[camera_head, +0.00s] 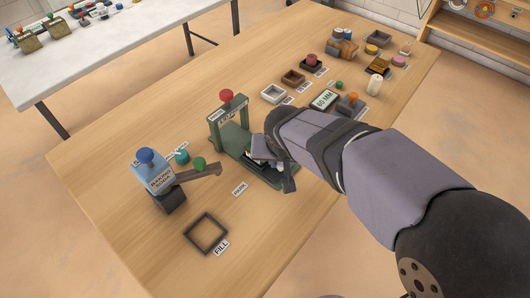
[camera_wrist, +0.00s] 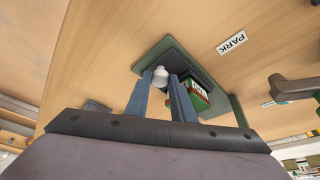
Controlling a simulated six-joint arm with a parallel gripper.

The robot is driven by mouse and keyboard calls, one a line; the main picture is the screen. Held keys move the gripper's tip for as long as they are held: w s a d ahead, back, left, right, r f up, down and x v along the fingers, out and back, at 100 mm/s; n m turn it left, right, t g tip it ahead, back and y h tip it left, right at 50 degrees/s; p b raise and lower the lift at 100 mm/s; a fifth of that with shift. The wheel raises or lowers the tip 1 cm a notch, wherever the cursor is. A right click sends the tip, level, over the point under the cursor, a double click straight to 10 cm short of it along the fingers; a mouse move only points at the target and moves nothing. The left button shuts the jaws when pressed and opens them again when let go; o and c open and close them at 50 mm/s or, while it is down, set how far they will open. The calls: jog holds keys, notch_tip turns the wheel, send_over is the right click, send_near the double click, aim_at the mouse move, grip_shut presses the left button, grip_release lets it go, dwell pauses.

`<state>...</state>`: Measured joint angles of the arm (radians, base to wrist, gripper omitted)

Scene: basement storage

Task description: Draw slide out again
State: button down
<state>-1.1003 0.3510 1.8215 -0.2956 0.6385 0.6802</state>
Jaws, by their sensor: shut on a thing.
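A green press-like stand (camera_head: 231,130) with a red knob (camera_head: 226,96) on top stands mid-table, its base running toward the front right. A dark slide (camera_head: 268,173) lies low on that base, partly hidden by my arm. In the wrist view the dark slide (camera_wrist: 205,72) sits on the green base plate (camera_wrist: 150,58). My gripper (camera_wrist: 161,82) has its two fingers on either side of a white knob (camera_wrist: 160,74) at the slide's near end.
A PARK label (camera_head: 239,188) lies left of the base. A blue BAKING SODA dispenser (camera_head: 152,174) with a grey side arm and a square FILL frame (camera_head: 206,233) are further left. Trays and small items stand at the back right, near a candle (camera_head: 374,85).

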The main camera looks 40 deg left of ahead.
jog(key=shift+d, duration=1.45)
jog(key=c, duration=1.5)
grip_release()
jog(key=shift+d, duration=0.15)
jog(key=shift+s+r, duration=0.1)
jog(key=shift+r, duration=0.3)
jog(key=shift+v, duration=3.25)
jog(key=shift+d, duration=0.1)
